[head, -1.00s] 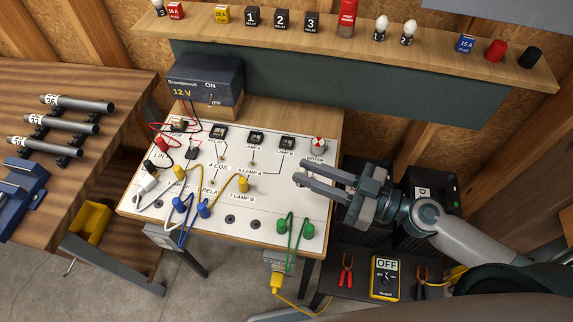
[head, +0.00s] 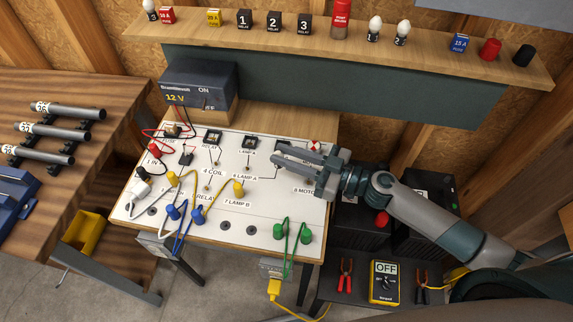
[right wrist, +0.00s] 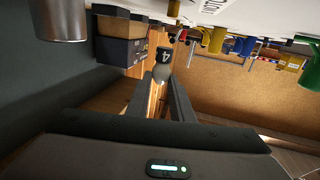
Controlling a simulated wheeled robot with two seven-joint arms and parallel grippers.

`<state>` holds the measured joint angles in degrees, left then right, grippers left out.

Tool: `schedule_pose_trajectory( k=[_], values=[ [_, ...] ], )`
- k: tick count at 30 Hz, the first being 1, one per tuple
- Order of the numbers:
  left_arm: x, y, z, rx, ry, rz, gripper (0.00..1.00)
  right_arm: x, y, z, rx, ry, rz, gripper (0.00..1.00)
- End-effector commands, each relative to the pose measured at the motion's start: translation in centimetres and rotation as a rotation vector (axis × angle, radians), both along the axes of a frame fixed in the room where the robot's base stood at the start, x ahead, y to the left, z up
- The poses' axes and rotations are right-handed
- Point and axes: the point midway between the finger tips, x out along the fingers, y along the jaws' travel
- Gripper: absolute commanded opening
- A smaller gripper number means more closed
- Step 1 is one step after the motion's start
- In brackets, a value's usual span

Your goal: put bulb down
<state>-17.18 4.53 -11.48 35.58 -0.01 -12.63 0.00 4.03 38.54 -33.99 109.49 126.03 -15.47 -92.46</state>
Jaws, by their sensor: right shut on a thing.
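My right gripper (head: 279,153) reaches in from the right over the right part of the white circuit board (head: 190,222). In the right wrist view its two fingers (right wrist: 163,88) are shut on a bulb (right wrist: 162,68) with a dark base marked 4 and a pale glass end. The lamp A socket (head: 249,143) is clear to the left of the fingertips. The lamp B socket beside it is mostly hidden by the gripper. My left gripper is not in view.
A wooden shelf (head: 430,63) behind holds relays, fuses and bulbs, including two bulbs (head: 374,30) (head: 402,34). Yellow, blue and green plugs with wires stand on the board. A 12 V supply (head: 197,86) stands at its back left. A meter (head: 385,281) lies front right.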

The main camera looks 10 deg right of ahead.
Motion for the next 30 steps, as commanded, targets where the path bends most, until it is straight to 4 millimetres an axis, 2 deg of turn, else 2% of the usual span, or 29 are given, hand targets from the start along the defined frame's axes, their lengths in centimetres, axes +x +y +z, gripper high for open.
schedule_pose_trajectory(
  k=[5, 15, 30],
  values=[
    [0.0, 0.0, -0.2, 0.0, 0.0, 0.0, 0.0, 0.0, 0.0, -0.2, 0.001, 0.001, 0.0, 0.0],
    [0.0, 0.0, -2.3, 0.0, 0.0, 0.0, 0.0, 0.0, 0.0, -3.9, 0.0, 0.002, 0.001, 0.0],
    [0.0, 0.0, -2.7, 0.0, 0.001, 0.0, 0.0, 0.0, 0.0, -4.4, 0.0, 0.0, 0.0, 0.0]
  ],
)
